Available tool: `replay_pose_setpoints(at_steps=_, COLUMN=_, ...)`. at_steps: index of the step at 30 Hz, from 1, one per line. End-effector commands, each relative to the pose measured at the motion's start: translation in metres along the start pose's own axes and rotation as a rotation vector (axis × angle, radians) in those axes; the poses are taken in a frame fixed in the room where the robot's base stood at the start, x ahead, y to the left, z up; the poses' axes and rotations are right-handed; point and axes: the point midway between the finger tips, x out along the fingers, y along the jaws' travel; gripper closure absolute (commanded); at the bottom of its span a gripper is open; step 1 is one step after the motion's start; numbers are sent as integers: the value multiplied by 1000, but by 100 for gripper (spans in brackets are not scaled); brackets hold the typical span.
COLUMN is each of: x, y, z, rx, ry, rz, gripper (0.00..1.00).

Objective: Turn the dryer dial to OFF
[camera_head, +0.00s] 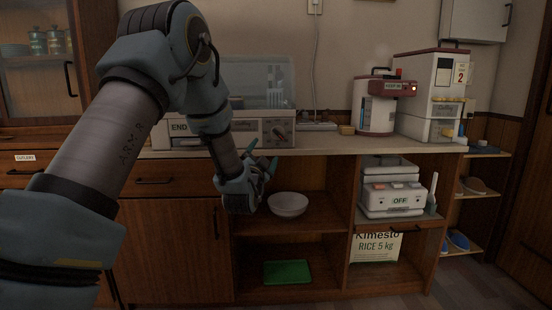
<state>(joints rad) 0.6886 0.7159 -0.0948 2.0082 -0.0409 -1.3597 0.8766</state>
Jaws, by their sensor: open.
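The dish dryer (245,133) is a pale box with a clear cover on the counter, partly hidden behind my arm. Its dial (278,131) is on the right of the front panel, with small red marks near it. The dial's setting is too small to read. An "END" label (179,127) shows at the panel's left. My gripper (265,166) is open and empty, with teal fingertips pointing up and right. In the picture it is just below the dial and the counter edge, apart from the dial.
A white bowl (288,204) is on the shelf below my gripper, and a green tray (287,272) lies lower. A white appliance labelled "OFF" (392,197) sits on the right shelf. A red-and-white pot (376,115) and a tall dispenser (430,100) stand on the counter (350,144).

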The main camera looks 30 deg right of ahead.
Motion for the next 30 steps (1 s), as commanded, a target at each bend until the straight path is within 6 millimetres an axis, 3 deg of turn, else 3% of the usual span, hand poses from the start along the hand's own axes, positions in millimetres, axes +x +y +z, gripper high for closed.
replay_pose_setpoints(at_steps=1, x=0, y=11, z=-2, rx=11, ry=27, rz=-15, gripper=7)
replay_pose_setpoints(at_steps=8, x=17, y=12, z=-11, rx=27, ry=61, rz=-43, gripper=7)
replay_pose_setpoints(at_steps=21, x=92, y=8, z=-15, rx=26, ry=58, rz=-42, gripper=7)
replay_pose_setpoints(at_steps=30, x=109, y=8, z=-16, rx=25, ry=58, rz=-41, gripper=7)
